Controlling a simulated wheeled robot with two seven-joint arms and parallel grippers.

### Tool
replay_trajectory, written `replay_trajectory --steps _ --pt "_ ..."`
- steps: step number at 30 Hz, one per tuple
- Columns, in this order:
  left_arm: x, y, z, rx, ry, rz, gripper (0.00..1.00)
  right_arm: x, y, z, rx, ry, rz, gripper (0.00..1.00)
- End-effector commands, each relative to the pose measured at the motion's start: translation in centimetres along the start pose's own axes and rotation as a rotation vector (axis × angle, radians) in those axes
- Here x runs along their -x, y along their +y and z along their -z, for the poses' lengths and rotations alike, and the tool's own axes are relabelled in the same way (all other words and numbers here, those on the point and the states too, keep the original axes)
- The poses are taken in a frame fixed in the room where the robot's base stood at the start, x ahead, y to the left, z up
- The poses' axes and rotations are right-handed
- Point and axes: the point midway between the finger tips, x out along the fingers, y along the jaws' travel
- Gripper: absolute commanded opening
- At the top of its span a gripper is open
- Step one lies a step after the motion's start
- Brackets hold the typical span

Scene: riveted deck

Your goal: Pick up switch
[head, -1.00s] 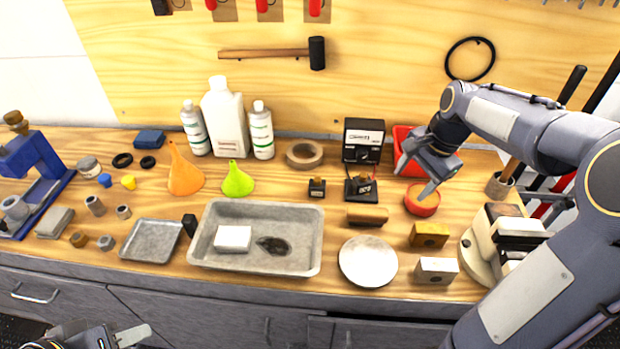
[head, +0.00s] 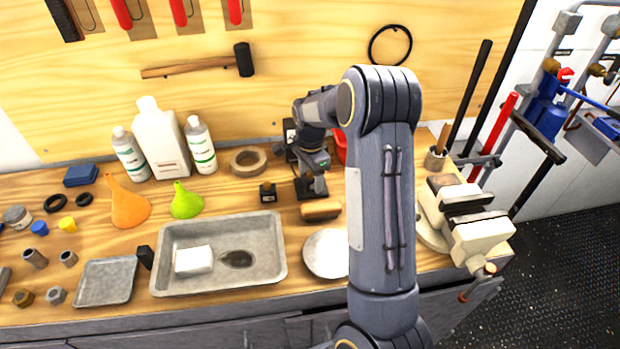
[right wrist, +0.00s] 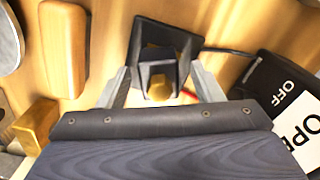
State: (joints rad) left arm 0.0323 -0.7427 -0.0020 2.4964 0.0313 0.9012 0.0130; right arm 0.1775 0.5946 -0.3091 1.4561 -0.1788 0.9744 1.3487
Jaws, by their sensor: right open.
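The switch (right wrist: 158,72), which I take to be the black block with a brass-coloured end on a dark square base, lies between my right gripper's fingers in the right wrist view. In the head view the switch (head: 309,188) stands on the bench, partly covered by that gripper. My right gripper (right wrist: 161,88) is open, one finger on each side of the block; I cannot tell whether they touch it. In the head view the right gripper (head: 313,164) comes down from above. My left gripper is out of view.
A smaller black item (head: 268,192) stands left of the switch. A wooden block (head: 321,210) lies in front, and a black labelled box (right wrist: 285,110) stands close by. A grey tray (head: 165,252), a tape roll (head: 249,161) and a vise (head: 465,215) share the bench.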

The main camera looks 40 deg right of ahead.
Motion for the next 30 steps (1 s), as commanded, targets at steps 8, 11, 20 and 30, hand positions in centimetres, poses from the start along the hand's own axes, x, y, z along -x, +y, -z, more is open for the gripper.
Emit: replay_trajectory --steps 8,11,20,30 --pt "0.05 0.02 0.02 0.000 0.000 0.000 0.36 -0.75 0.03 -0.02 0.001 0.000 0.001 0.60" --pt "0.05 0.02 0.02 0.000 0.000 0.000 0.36 -0.73 0.02 -0.02 0.001 -0.001 0.001 0.52" --pt "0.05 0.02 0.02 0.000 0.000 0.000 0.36 -0.70 0.01 -0.03 0.001 -0.001 0.001 0.13" --pt "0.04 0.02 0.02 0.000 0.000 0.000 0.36 -0.41 -0.04 -0.02 0.001 0.000 0.003 0.06"
